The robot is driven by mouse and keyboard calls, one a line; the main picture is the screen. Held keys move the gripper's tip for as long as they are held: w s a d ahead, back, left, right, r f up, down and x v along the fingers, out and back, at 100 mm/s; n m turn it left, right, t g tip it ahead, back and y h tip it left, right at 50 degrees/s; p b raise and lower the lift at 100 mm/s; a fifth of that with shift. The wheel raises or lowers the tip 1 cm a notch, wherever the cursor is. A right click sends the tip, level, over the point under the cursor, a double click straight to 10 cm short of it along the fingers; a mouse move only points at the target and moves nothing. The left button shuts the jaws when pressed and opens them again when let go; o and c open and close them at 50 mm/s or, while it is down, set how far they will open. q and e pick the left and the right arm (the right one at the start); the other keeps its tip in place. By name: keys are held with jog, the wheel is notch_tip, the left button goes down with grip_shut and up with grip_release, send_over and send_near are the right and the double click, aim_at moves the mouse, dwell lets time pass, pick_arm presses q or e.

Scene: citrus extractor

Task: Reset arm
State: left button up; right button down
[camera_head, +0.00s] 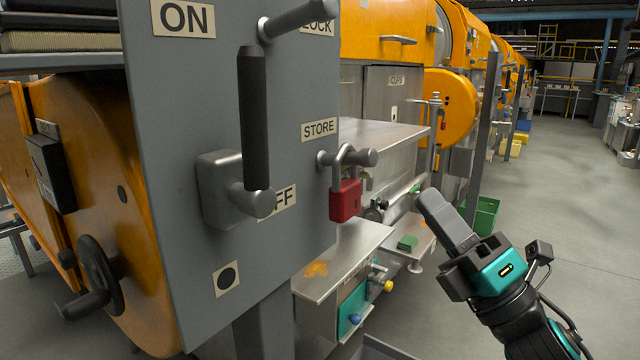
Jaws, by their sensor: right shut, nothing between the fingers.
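My right gripper (447,221) is at the lower right, its fingers closed together with nothing between them. It points up and left, apart from the grey panel (180,110). A lever with a black grip (253,120) stands upright on the panel, between the ON and OFF labels. A red padlock (345,199) hangs by its shackle on the peg (362,158) below the STORE label. A second peg (297,20) by the LOCK label is bare. My left gripper is not in view.
A black handwheel (98,275) is at the lower left on an orange machine (115,170). A metal table (340,262) and a green bin (484,215) are behind the panel and gripper. The grey floor (575,190) at the right is open.

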notch_tip(320, 180, down, 13)
jog(key=d+m+t+h, duration=0.1)
jog(key=m+h, duration=0.9)
jog(key=m, duration=0.5)
jog(key=s+a+f+m+g+h, duration=0.15)
jog(key=s+f+m+g, duration=0.45)
jog(key=f, duration=0.6)
jog(key=s+f+m+g+h, duration=0.25)
jog(key=s+f+m, duration=0.5)
jog(key=f, duration=0.45)
pick_arm(q)
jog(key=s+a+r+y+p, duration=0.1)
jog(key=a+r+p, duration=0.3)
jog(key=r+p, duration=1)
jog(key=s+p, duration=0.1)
jog(key=p, duration=0.6)
pick_arm(e)
jog(key=s+d+r+m+h, duration=0.1)
jog(key=d+r, duration=0.3)
jog(key=r, duration=0.9)
jog(key=shift+s+r+m+g, duration=0.2)
jog(key=shift+s+m+g, duration=0.2)
jog(key=shift+s, duration=0.2)
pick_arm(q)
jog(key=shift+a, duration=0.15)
pick_arm(e)
jog(key=shift+a+f, duration=0.1)
